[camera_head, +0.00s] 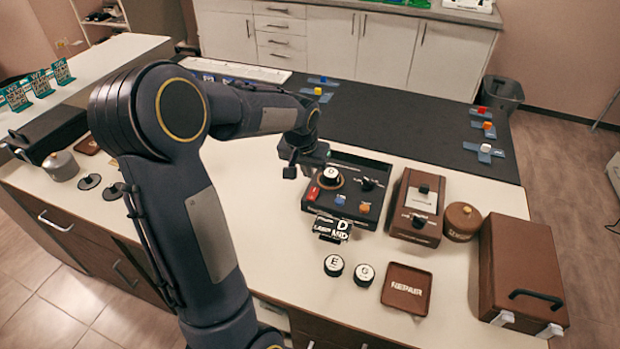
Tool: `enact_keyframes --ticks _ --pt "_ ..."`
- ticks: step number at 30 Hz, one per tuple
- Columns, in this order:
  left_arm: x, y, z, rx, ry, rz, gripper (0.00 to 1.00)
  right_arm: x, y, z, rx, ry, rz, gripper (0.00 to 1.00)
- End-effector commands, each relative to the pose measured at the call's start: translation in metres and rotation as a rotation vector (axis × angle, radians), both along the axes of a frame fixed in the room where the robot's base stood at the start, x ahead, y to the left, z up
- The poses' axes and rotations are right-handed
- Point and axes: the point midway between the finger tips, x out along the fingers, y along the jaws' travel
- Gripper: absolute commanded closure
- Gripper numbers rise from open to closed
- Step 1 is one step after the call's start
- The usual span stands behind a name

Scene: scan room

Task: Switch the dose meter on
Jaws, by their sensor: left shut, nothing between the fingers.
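A black instrument (347,160) with a raised back edge stands on the white counter. It carries a round piece with a white lettered top (331,175), a red switch (313,193), a black dial (369,184), a blue button (340,199) and an orange button (364,208). A brown unit (402,190) with a pale panel and dark knobs stands to its right. I cannot read which one is the dose meter, or a switch position. My left gripper (290,172) is shut and empty, above the counter at the black instrument's left edge. My right gripper is out of view.
A small lettered stand (332,229), two white-topped discs (334,265) (364,275) and a brown REPAIR tray (407,289) lie in front. A round brown tin (462,221) and brown case (520,265) stand right. A dark mat (420,135) lies behind.

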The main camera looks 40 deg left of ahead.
Motion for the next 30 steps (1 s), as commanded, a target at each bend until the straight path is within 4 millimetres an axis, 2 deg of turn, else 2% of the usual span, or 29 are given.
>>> enact_keyframes --ticks 3,9,30 --pt "-0.009 -0.003 0.022 0.001 -0.005 -0.001 1.0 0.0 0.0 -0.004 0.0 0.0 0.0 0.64" --pt "-0.019 -0.007 0.044 0.0 -0.002 -0.002 1.0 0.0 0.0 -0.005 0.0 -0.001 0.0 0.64" --pt "-0.023 -0.008 0.049 -0.002 -0.001 -0.002 1.0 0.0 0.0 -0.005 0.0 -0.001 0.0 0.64"
